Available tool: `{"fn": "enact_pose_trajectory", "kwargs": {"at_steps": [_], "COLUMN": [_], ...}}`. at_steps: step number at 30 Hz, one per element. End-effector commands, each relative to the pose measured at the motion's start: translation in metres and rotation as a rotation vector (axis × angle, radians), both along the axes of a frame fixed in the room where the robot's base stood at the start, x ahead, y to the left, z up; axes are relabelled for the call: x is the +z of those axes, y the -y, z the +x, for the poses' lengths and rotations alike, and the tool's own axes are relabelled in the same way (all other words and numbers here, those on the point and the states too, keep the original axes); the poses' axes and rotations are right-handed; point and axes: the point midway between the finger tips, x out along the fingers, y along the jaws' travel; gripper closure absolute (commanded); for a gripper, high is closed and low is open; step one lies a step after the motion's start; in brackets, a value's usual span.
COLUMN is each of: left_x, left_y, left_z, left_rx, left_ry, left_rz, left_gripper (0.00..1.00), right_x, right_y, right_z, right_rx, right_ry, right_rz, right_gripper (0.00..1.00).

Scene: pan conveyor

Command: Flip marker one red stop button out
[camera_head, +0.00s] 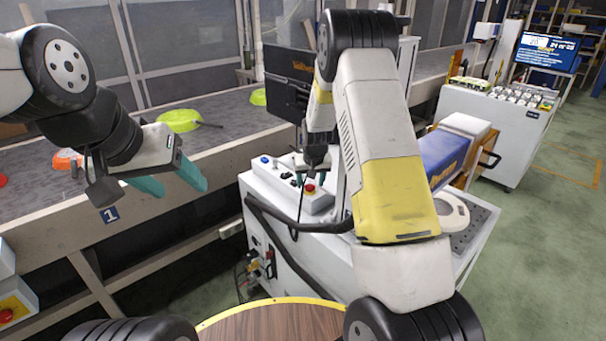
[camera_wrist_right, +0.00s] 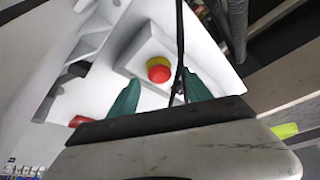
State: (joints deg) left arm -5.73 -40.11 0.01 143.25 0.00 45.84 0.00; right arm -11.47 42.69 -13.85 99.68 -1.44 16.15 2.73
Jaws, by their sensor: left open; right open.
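A red stop button (camera_head: 310,188) with a yellow collar sits on the white control box on the cart; it also shows in the right wrist view (camera_wrist_right: 158,70). My right gripper (camera_head: 311,178) is open above that box, its teal fingers (camera_wrist_right: 162,95) on either side of the button's line in the wrist view. I cannot tell whether they touch it. Another red button (camera_head: 6,315) on a yellow plate is at the lower left edge. My left gripper (camera_head: 175,187) is open and empty in front of the conveyor.
The conveyor (camera_head: 225,110) carries green pans (camera_head: 180,120) and an orange one (camera_head: 66,159). A dark screen (camera_head: 287,85) stands behind the control box. A cable hangs near my right gripper. A round wooden table top (camera_head: 270,325) is at the bottom.

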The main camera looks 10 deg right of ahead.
Motion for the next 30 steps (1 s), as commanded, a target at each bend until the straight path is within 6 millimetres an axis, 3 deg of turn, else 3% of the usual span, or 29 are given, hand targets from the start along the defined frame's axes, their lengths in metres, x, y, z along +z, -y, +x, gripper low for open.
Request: {"fn": "enact_pose_trajectory", "kwargs": {"at_steps": [10,11,19,30], "left_x": [0.0001,0.0001,0.0000,0.0000], "left_y": [0.0000,0.0000,0.0000,0.0000], "left_z": [0.0001,0.0001,0.0000,0.0000], "left_rx": [0.000,0.000,0.000,0.000], "left_ry": [0.000,0.000,0.000,0.000], "left_rz": [0.000,0.000,0.000,0.000], "left_gripper": [0.42,0.42,0.42,0.42], "right_x": [-0.0064,-0.0063,-0.0063,-0.0063], "right_y": [0.0000,0.0000,0.0000,0.0000], "right_z": [0.0028,0.0027,0.0025,0.0023], "right_rx": [-0.001,-0.001,-0.001,-0.001], "right_ry": [0.000,0.000,0.000,-0.001], "right_rz": [0.001,0.001,0.000,0.000], "right_gripper": [0.43,0.44,0.98,1.00]}}
